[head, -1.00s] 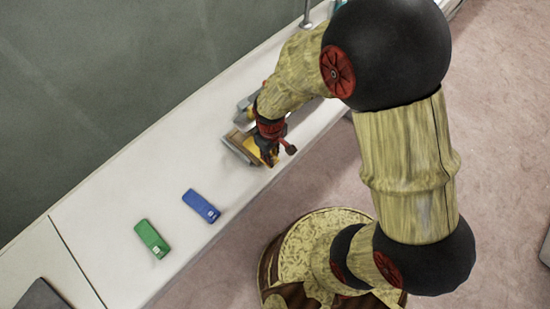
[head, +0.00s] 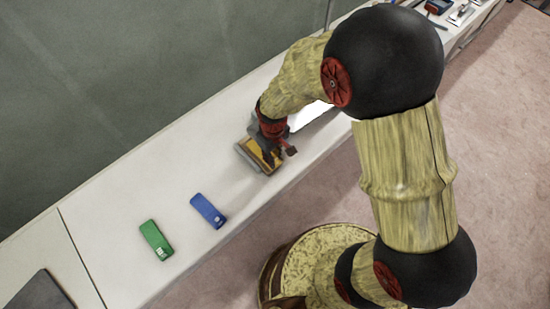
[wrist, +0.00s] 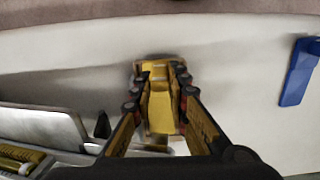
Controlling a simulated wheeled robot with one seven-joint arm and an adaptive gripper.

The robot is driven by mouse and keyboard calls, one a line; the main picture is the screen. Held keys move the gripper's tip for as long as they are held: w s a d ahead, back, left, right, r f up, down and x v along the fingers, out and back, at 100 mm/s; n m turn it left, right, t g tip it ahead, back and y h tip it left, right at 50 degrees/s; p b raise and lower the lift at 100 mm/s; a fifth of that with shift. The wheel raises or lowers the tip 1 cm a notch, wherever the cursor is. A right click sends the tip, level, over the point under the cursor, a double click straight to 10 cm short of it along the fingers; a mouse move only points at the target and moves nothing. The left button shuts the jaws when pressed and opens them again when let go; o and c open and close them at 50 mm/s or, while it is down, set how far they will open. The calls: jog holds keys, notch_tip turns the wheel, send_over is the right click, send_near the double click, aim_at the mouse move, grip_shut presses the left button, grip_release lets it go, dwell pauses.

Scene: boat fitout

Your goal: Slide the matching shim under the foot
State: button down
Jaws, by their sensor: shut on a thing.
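My gripper (head: 270,152) is low over the white bench top, its fingers shut on a yellow shim (wrist: 160,112). In the wrist view the shim lies lengthwise between the two fingers. In the head view a yellow-brown piece with a grey edge (head: 257,156) shows at the fingertips. A blue shim (head: 208,210) lies flat on the bench and shows at the right of the wrist view (wrist: 299,72). A green shim (head: 156,240) lies farther left. I cannot clearly make out the foot or whether the shim touches it.
A grey metal plate (wrist: 45,123) and a yellow ribbed part (wrist: 18,158) are at the left of the wrist view. Tools (head: 455,12) lie at the bench's far right end. A dark flat object (head: 38,292) is at the lower left. The bench between blue shim and gripper is clear.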

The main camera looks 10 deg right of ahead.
jog(key=c, duration=1.7)
grip_release()
jog(key=shift+o, duration=0.2)
jog(key=shift+r, duration=0.1)
notch_tip(320, 180, up, 12)
jog(key=s+d+r+m+t, duration=0.2)
jog(key=s+d+r, duration=0.4)
jog(key=r, duration=0.4)
jog(key=s+d+r+m+t, duration=0.3)
jog(key=s+d+r, duration=0.4)
jog(key=r, duration=0.3)
jog(key=shift+s+m+t, duration=0.3)
jog(key=shift+s+m, duration=0.1)
jog(key=shift+m, duration=0.5)
